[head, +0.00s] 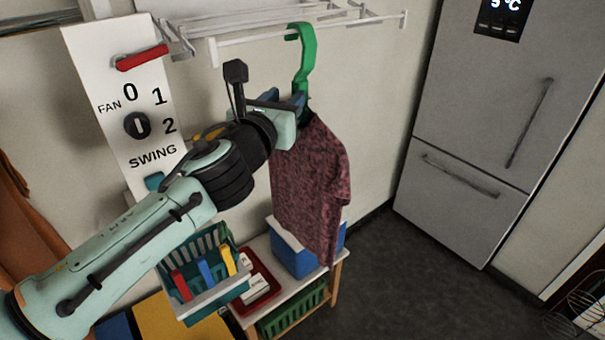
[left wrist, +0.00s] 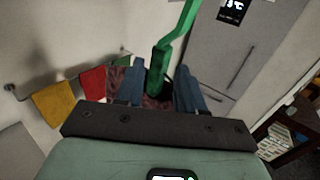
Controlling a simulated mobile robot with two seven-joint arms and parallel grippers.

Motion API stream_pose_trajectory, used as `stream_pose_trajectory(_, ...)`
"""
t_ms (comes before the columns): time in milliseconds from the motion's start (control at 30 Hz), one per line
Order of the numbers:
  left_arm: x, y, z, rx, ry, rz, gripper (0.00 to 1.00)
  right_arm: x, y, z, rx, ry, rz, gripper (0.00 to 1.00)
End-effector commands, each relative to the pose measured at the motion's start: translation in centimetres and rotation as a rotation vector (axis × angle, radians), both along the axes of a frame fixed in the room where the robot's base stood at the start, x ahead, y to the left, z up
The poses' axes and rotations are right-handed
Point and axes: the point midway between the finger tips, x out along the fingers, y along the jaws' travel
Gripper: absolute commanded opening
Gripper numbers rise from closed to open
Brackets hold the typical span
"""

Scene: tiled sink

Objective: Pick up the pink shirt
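The pink shirt (head: 312,185), a mottled dark pink, hangs from a green hanger (head: 304,60). The hanger's hook is up at the white drying rack (head: 290,24). My left gripper (head: 286,98) is at the hanger's neck, just above the shirt's collar. In the left wrist view the green hanger (left wrist: 160,78) stands between the two blue fingers of the left gripper (left wrist: 158,76). The fingers are apart, with a small gap showing beside the hanger. Only a little of the shirt (left wrist: 116,82) shows there, behind the fingers. My right gripper is not in view.
A white FAN/SWING panel (head: 135,110) is on the wall at left. Below the shirt, a low shelf holds a blue box (head: 292,255) and a red tray (head: 262,290); a teal basket (head: 212,300) is beside them. A grey fridge (head: 495,110) stands right, with clear floor before it.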

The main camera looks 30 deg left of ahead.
Motion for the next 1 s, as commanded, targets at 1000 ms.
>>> stream_pose_trajectory(1000,9.5,1.6,-0.6,-0.002,0.000,-0.001,0.38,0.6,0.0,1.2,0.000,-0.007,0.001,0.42)
